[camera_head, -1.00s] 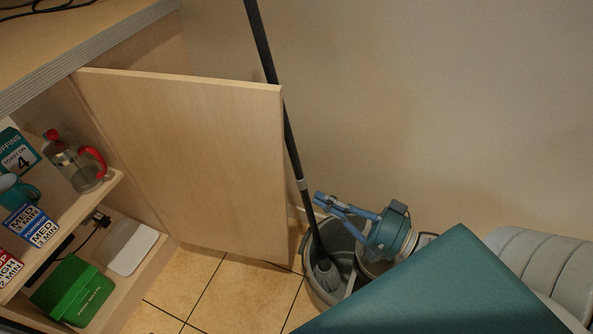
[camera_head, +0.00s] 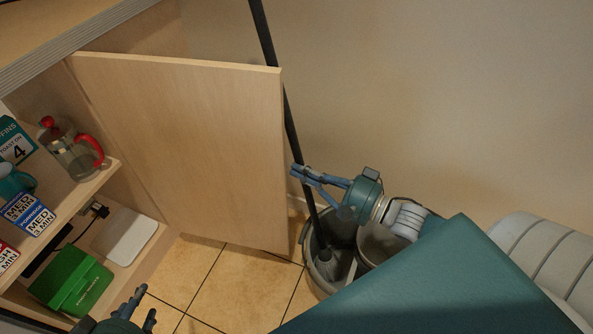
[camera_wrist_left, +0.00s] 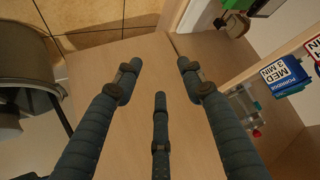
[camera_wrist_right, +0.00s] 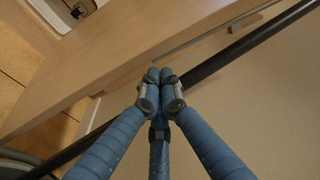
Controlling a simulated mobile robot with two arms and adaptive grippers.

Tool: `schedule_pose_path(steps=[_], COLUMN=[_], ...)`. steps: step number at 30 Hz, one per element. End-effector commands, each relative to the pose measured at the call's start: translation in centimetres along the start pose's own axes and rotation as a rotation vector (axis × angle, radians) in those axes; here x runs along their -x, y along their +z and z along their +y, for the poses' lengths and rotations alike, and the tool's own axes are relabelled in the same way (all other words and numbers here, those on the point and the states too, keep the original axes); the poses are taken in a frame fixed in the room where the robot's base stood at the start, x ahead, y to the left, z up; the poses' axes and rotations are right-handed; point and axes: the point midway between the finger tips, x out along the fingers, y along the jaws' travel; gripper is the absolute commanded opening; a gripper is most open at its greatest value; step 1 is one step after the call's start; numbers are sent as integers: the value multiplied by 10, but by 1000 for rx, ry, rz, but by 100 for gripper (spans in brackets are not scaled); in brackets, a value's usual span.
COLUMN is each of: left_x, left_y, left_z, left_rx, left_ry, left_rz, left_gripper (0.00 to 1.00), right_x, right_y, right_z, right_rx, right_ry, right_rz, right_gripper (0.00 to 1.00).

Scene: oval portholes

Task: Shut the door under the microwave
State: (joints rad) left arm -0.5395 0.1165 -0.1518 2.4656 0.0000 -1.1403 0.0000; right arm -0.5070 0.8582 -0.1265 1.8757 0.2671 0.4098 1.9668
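The light wooden door (camera_head: 190,150) stands wide open on the cabinet in the head view, hinged at its left edge. Its free edge is near the black mop handle. My right gripper (camera_head: 297,172) is just right of that free edge, apart from the door as far as I can tell. In the right wrist view its fingertips (camera_wrist_right: 160,76) are together with nothing between them, and the door (camera_wrist_right: 120,60) shows beyond. My left gripper (camera_head: 142,300) is low at the front left. In the left wrist view its fingers (camera_wrist_left: 158,68) are spread and empty, facing the door. The microwave is not in view.
The open cabinet holds a glass press with a red handle (camera_head: 72,150), boxes, a green box (camera_head: 72,282) and a white device (camera_head: 130,236). A black mop (camera_head: 290,130) stands in a grey bucket (camera_head: 312,262) right of the door. Tiled floor (camera_head: 225,285) is clear below.

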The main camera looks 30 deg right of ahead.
Motion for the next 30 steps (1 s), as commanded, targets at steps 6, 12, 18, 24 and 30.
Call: schedule_pose_path(steps=[6, 12, 18, 24, 30], left_x=[-3, -3, -3, -2, 5], left_y=[-24, -29, -29, -24, 15], left_z=[3, 3, 3, 3, -2], left_rx=[-2, -2, -2, -2, 1], left_ry=[5, 6, 6, 5, -3], left_rz=[95, 115, 114, 92, -65], left_gripper=[40, 40, 40, 40, 40], right_x=[-13, -15, -15, -14, -11], right_y=[0, 0, 0, 2, 10], right_z=[0, 0, 0, -1, -2], right_rx=[1, 0, 0, -1, -3], right_ry=[0, 1, 1, 0, 0], right_rz=[-1, 0, 0, 4, 23], right_gripper=[0, 0, 0, 0, 0])
